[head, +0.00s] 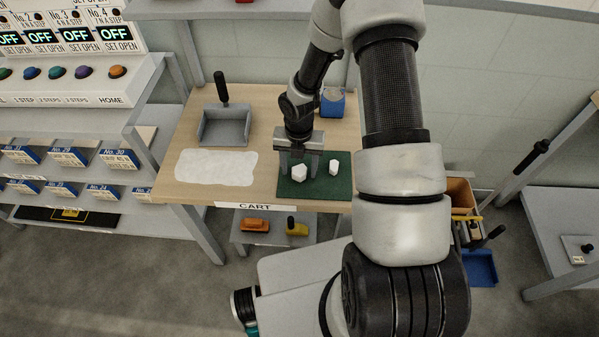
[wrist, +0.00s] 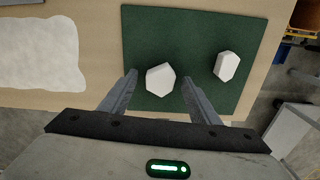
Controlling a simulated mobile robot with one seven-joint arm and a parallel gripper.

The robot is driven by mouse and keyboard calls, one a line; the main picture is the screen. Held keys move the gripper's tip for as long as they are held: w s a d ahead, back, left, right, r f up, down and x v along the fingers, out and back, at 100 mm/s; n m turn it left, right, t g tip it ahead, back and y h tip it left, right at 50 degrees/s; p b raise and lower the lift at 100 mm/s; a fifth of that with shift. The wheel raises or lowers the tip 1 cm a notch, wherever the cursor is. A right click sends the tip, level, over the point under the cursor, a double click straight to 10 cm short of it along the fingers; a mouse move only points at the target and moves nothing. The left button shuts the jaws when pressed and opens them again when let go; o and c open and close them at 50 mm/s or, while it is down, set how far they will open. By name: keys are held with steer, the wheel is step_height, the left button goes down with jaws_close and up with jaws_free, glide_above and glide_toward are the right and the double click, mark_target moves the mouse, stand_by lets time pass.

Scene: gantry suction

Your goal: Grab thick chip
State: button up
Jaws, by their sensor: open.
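Two white chips lie apart on a dark green mat (head: 298,189) on the cart top. The larger, blocky chip (head: 299,173) is toward the mat's left; in the wrist view this chip (wrist: 160,79) shows between my fingertips. The smaller, narrower chip (head: 333,167) is to its right and also shows in the wrist view (wrist: 226,66). My gripper (head: 299,170) is open and empty, with its fingers pointing down around the larger chip's place. I cannot tell the exact height of the fingertips above the mat.
A white sheet (head: 216,167) lies left of the mat. A grey dustpan-like tray (head: 224,127) with a black handle and a blue box (head: 333,101) stand farther back. The cart's lower shelf holds an orange item (head: 255,225) and a yellow item (head: 296,228).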

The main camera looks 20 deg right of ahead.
steer(key=c, duration=1.1)
